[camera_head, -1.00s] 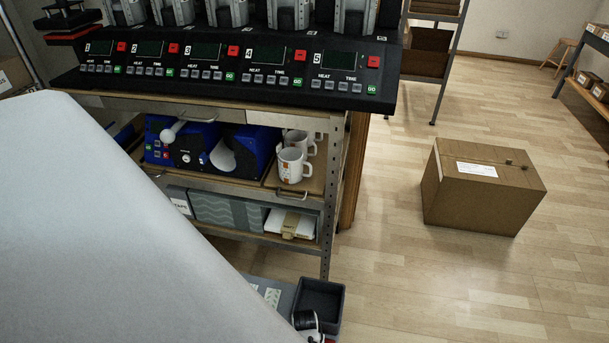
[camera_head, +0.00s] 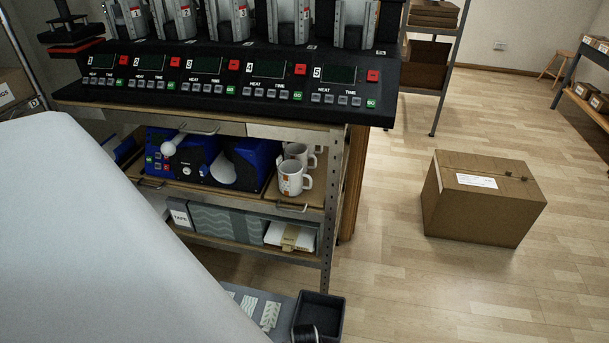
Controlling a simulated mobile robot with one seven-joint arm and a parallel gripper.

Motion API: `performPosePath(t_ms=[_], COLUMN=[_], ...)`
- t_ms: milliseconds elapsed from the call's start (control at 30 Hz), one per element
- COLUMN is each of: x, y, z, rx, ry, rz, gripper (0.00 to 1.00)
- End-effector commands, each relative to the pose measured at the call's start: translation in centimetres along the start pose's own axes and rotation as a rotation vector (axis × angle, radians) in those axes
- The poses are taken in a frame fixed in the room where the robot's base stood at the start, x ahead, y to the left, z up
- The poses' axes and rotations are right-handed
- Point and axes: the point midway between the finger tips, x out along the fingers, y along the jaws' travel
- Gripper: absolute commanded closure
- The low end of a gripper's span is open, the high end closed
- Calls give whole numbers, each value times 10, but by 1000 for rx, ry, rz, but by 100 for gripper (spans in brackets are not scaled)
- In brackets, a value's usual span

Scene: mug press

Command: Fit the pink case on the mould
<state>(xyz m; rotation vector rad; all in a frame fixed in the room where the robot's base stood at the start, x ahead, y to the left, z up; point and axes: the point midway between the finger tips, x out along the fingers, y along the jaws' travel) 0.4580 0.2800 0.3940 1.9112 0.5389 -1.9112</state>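No pink case shows in the head view, and I cannot pick out the mould. A mug press bench unit with a black control panel (camera_head: 225,92) spans the top. Its numbered stations, 1 to 5, have silver upright holders (camera_head: 290,20) cut off by the top edge. My gripper is not in view. A large pale shape, which may be part of my own arm, covers the lower left and hides what is behind it.
A blue machine (camera_head: 187,160) and white mugs (camera_head: 293,178) sit on the shelf below. A black tray (camera_head: 318,318) stands at the bottom centre. A closed cardboard box (camera_head: 482,205) lies on the floor at right, with clear wooden floor (camera_head: 420,290) around it.

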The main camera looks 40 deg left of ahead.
Motion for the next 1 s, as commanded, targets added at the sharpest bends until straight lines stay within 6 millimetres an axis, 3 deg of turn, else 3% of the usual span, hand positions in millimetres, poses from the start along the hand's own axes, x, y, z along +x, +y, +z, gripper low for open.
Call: performPosePath(t_ms=[500, 533, 567, 1000], x=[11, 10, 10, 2], y=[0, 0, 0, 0], z=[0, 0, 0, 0], rx=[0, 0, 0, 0], ry=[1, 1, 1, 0], rz=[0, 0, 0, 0], gripper=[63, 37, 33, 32])
